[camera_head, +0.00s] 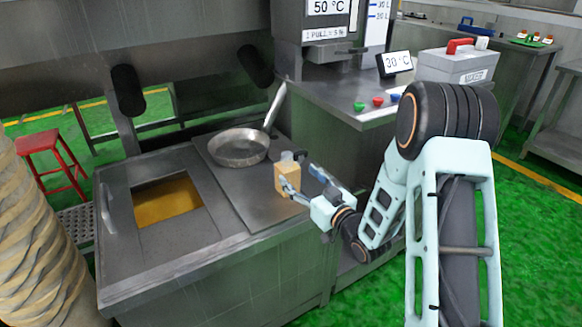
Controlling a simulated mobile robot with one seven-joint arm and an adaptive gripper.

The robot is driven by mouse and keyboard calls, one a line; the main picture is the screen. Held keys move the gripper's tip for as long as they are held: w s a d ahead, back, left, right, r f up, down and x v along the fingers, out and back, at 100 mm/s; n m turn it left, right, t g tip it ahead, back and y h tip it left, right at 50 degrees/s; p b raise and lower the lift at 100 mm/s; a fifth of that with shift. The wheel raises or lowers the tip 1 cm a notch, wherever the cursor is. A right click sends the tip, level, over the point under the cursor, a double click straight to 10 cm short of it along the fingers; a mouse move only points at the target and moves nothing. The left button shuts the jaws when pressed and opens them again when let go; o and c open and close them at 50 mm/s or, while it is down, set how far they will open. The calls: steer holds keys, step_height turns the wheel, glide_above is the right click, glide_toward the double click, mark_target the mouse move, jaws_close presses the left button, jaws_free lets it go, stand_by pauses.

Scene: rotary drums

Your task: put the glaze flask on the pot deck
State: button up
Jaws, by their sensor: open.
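A small amber, box-shaped flask (282,177) with a grey cap, which I take for the glaze flask, is at the right side of the flat metal deck (243,197) beside the pan. It looks upright and seems to rest on the deck, though its base is partly hidden. My gripper (303,179) is open and reaches in from the right. One finger crosses in front of the flask's lower right part; the other is apart, to its right. I cannot tell whether a finger touches it.
A frying pan (238,147) stands on the deck behind the flask, its handle slanting up right. Left of the deck is an opening with amber liquid (167,201). A counter (335,101) with coloured buttons and a temperature display stands behind my arm. The deck's front is bare.

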steer(key=v, duration=0.5)
steer(key=shift+w+r, duration=0.1)
